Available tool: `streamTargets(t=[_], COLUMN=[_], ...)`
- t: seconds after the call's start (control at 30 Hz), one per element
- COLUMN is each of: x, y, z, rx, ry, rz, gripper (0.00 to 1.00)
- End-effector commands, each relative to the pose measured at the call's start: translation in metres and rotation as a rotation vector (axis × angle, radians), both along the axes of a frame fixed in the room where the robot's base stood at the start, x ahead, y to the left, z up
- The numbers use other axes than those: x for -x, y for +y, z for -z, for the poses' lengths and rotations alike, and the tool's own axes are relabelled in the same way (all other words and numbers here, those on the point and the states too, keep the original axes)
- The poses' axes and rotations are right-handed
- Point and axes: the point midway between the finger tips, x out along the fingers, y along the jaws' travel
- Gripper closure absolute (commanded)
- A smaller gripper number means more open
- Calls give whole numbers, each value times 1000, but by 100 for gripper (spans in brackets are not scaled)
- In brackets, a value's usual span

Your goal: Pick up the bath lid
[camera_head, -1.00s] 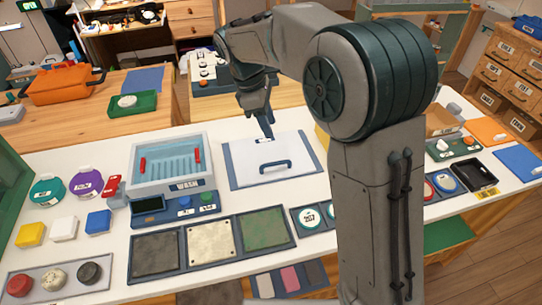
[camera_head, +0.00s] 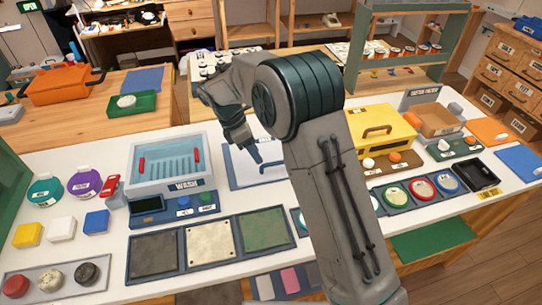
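The bath lid (camera_head: 246,172) looks like a flat white panel with a dark blue handle (camera_head: 273,165), lying within a blue border on the white counter. My arm hides its right part. My gripper (camera_head: 256,157) points down over the lid, with its fingertips close to the left end of the handle in the picture. I cannot tell whether it touches the handle or how wide the fingers are. The bath (camera_head: 169,162), a pale blue ribbed basin marked WASH with red grips, stands open to the left of the lid.
A yellow box (camera_head: 376,130) with a handle stands right of my arm. Dark, speckled and green tiles (camera_head: 210,246) lie along the front. Purple (camera_head: 83,184) and teal (camera_head: 45,190) round containers stand left of the bath. A black tray (camera_head: 476,177) lies at the right.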

Motion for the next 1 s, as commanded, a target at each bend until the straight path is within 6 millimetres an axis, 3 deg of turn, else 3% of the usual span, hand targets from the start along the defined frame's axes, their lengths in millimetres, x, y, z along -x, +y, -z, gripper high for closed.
streamTargets(t=[0.17,0.43,0.73,0.87,1.0], x=[-1,-2,-1,-1,-2], y=[-7,-23,-25,-25,-25], z=[11,45,50,50,49], rx=[2,2,0,0,0], ry=[1,1,-1,0,-2], rz=[1,1,1,1,1], gripper=[62,62,62,98,100])
